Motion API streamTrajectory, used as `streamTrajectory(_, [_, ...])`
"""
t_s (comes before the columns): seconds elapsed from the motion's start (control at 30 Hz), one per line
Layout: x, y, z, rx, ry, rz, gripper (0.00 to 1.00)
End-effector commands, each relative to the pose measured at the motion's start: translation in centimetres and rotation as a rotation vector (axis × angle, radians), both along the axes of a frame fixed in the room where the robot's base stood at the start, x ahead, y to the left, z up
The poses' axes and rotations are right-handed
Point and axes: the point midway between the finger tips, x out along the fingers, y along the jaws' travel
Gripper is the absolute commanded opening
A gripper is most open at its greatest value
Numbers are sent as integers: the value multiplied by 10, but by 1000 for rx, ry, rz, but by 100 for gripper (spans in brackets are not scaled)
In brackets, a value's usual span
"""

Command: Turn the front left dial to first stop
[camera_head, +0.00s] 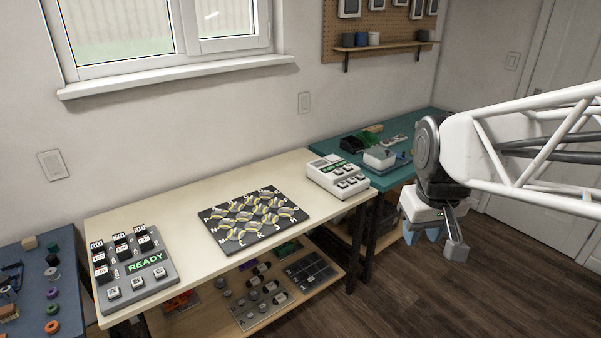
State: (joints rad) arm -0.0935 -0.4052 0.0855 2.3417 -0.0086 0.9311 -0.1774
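A dark board (290,227) with several round dials lies flat on the middle of the cream table. The dials have grey and yellow faces with white letters around them. The dial at its front left (234,234) is small in view, and I cannot read its setting. My gripper (436,243) hangs in the air right of the table, well apart from the board. Its fingers look spread, with nothing seen between them.
A grey panel with a READY display (146,261) stands at the table's left end, a white keyed device (337,177) at its right. Blue (66,302) and teal (327,146) tables flank it. A lower shelf (215,325) holds parts. The cream tabletop (190,240) has clear gaps.

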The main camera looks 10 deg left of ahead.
Motion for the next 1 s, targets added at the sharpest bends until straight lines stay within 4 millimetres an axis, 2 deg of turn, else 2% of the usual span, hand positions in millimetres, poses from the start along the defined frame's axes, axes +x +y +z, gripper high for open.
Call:
streamTrajectory(0.1, [27,13,1,-8,11,59,35])
streamTrajectory(0.53, [120,64,-5,-34,37,271,35])
streamTrajectory(1.0, [214,137,-34,-61,67,504,35])
